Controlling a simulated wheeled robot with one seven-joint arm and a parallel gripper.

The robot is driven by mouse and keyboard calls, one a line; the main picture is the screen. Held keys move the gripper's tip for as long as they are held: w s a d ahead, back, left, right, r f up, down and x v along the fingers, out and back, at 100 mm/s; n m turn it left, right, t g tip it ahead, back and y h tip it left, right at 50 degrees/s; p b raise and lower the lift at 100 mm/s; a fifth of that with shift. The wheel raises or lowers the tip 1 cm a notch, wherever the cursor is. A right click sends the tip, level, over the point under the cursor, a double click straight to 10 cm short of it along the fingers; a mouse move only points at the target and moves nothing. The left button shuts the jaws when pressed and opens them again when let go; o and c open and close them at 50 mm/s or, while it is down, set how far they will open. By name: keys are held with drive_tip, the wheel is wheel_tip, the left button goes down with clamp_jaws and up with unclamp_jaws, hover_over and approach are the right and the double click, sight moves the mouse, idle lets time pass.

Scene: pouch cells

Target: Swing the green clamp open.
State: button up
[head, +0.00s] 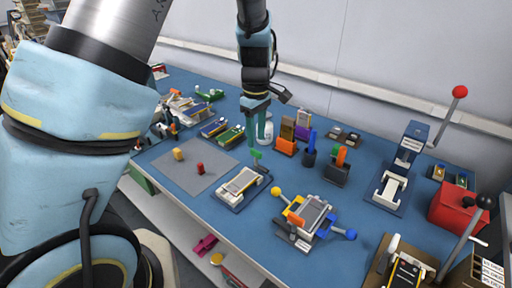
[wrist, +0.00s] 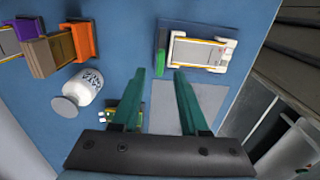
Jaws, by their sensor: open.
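A small green clamp (head: 256,154) stands at the far edge of a dark fixture (head: 263,177) that holds a pale, flat pouch cell (head: 241,181). In the wrist view the green clamp (wrist: 161,62) shows as a narrow upright strip beside the cell (wrist: 200,51). My gripper (head: 257,138) points down above the table near the clamp. Its teal fingers are apart, with nothing between them. In the wrist view the clamp appears in line with the gap between the fingertips (wrist: 160,72), just beyond them. I cannot tell the exact height gap, and no contact is visible.
A grey mat (head: 181,167) carries yellow and red pieces. A fixture with yellow and blue knobs (head: 311,217) lies nearer. Blue table is bare between them.

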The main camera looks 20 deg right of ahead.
wheel_tip(320, 180, up, 6)
drive_tip(key=shift+b, duration=0.35)
drive_tip(key=s+a+m, duration=0.2)
drive_tip(key=a+m, duration=0.1)
drive_tip(key=a, duration=1.2)
drive_tip(key=s+a+m+t, duration=0.1)
drive_tip(key=a+m, duration=0.3)
drive_tip(key=a, duration=1.1)
drive_tip(key=shift+s+f+t, duration=0.15)
drive_tip(key=shift+s+t, duration=0.15)
drive_tip(key=shift+s, duration=0.2)
drive_tip(key=shift+a, duration=0.1)
